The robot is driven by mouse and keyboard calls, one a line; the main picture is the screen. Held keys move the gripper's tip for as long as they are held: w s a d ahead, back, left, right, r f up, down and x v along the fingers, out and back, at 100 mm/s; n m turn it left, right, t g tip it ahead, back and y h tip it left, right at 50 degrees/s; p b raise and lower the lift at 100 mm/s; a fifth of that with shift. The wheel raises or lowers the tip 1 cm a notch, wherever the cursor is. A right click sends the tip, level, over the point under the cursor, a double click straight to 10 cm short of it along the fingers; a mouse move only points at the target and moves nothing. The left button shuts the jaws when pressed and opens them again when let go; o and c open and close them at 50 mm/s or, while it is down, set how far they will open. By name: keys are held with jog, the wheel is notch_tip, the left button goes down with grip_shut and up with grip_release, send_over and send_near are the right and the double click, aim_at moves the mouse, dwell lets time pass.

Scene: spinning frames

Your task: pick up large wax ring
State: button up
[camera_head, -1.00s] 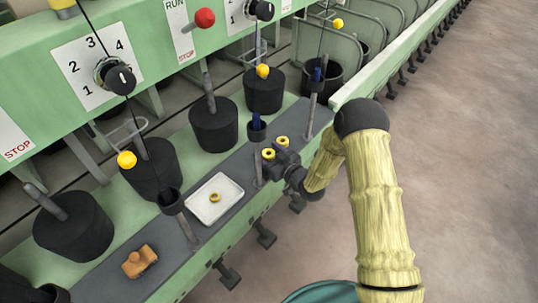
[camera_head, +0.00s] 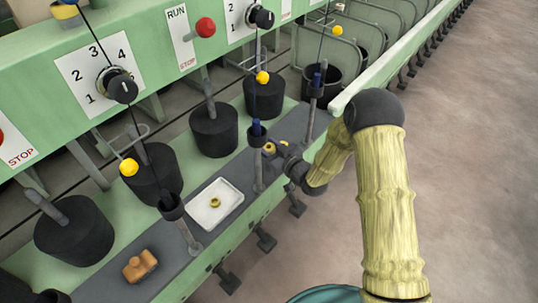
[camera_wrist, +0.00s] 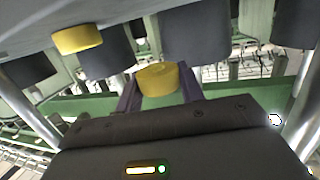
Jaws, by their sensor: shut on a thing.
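My gripper (camera_head: 271,150) is shut on a yellow wax ring (camera_head: 269,147) above the grey shelf of the green machine. In the wrist view the held ring (camera_wrist: 158,80) sits between the two dark fingers. A second similar yellow ring (camera_head: 284,142) is close beside the gripper on the right, partly hidden in the head view. It shows at the upper left of the wrist view (camera_wrist: 77,38), apart from the fingers. A smaller yellow ring (camera_head: 215,202) lies in a white tray (camera_head: 228,190) to the left.
Upright grey rods (camera_head: 258,165) rise from the shelf on both sides of the gripper. Black bobbins (camera_head: 213,131) stand behind it. An orange-brown object (camera_head: 140,266) lies at the shelf's left end. Open floor (camera_head: 475,170) lies to the right.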

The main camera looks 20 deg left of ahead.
notch_tip(320, 180, up, 4)
jog(key=shift+r, duration=0.2)
dwell(1.2)
jog(key=w+d+f+m+t+h, duration=0.3)
jog(key=d+f, duration=0.1)
jog(key=d, duration=0.4)
jog(key=w+d+f+m+t+h, duration=0.2)
jog(key=d+f, duration=0.2)
jog(key=d, duration=0.4)
jog(key=s+d+f+m+t+h, duration=0.1)
jog(key=d+f+m+h, duration=0.2)
jog(key=d, duration=0.6)
jog(key=s+d+f+m+t+h, duration=0.1)
jog(key=d+f+m+h, duration=0.2)
jog(key=d, duration=0.7)
notch_tip(320, 180, down, 2)
jog(key=shift+s+h, duration=0.3)
jog(key=shift+h, duration=0.9)
jog(key=shift+d, duration=0.15)
